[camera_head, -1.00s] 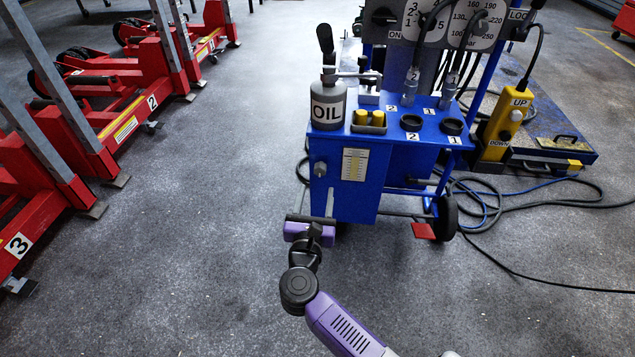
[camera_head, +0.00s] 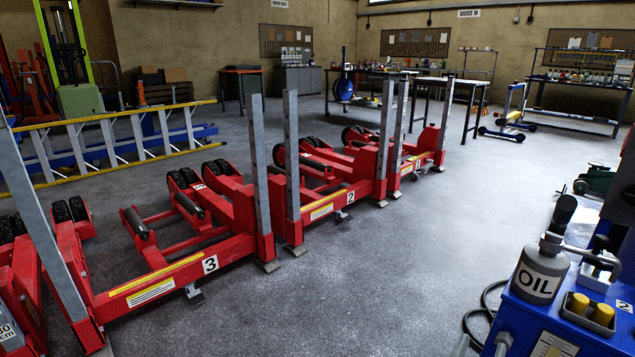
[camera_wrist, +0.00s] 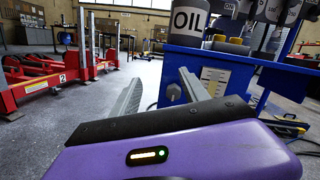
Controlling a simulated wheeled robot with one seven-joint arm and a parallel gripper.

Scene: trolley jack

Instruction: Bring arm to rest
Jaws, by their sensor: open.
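My gripper (camera_wrist: 160,97) shows in the wrist view, with its two grey fingers spread apart and nothing between them. Beyond the fingers stands the blue trolley (camera_wrist: 190,72), with a gauge on its front face and a grey bottle marked OIL (camera_wrist: 188,20) on top. My gripper is in front of the trolley, and I cannot tell the exact gap. In the head view the trolley (camera_head: 520,325) is cut off at the lower right corner, with the OIL bottle (camera_head: 540,275) on it. My gripper is not in the head view.
Red wheeled lifting frames, numbered 2 (camera_head: 340,205) and 3 (camera_head: 205,268), stand in a row on the left. A yellow ladder (camera_head: 110,135) lies on its side behind them. Workbenches (camera_head: 425,82) line the back. The grey floor (camera_head: 400,260) between frames and trolley is clear.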

